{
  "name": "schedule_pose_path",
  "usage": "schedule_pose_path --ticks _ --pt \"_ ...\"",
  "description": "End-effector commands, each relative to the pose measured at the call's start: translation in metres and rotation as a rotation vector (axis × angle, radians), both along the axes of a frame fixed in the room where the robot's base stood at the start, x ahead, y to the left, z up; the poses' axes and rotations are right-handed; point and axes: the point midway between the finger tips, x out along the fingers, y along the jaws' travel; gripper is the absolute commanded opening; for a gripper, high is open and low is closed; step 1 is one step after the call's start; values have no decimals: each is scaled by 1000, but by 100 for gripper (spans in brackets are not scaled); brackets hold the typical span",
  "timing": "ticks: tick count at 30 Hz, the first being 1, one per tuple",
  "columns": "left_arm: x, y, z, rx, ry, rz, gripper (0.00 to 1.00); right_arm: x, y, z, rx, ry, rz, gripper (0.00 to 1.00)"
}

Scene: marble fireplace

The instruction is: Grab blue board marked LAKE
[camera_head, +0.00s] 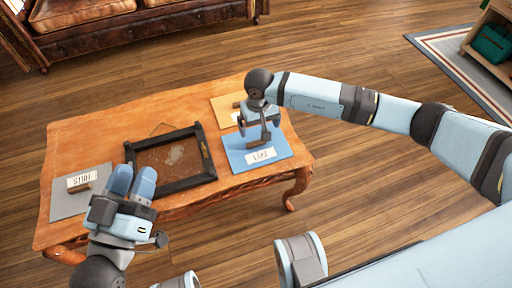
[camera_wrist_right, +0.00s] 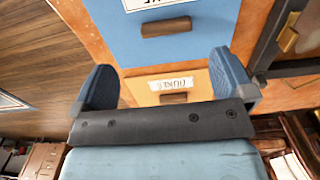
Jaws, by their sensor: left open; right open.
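The blue board (camera_head: 281,148) lies at the right end of the wooden table, with a white label reading LAKE and a brown handle block on it. My right gripper (camera_head: 259,122) is over its far part, open and empty, pointing down. In the right wrist view the blue board (camera_wrist_right: 195,52) and its brown handle (camera_wrist_right: 166,27) lie beyond the open fingers (camera_wrist_right: 165,82); the label is cut off at the top. The handle is not between the fingertips. My left gripper (camera_head: 132,182) is open and empty, over the near left part of the table.
A yellow board (camera_head: 221,104) lies behind the blue one; its label in the wrist view looks like DUNE. A dark frame (camera_head: 203,154) lies mid-table. A grey board (camera_head: 66,208) marked HILLS lies at left, partly near my left gripper. A leather sofa (camera_head: 85,14) stands behind.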

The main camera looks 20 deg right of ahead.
Motion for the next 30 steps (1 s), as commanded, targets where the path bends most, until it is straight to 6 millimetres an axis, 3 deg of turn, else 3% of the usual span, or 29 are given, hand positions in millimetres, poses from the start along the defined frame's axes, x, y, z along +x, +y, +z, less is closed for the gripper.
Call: schedule_pose_path --ticks 3,11,19,29,30 --pt "1 -1 -10 12 22 -6 43 -1 1 -23 2 3 0 100" --pt "2 -1 -20 27 52 -15 43 0 3 -43 5 2 -2 100" --pt "3 -3 -46 66 122 -39 43 2 8 -81 5 3 -2 100" --pt "3 -4 -48 74 137 -45 43 3 7 -86 4 0 -1 100" --pt "3 -4 -48 74 137 -45 43 3 7 -86 4 0 -1 91"
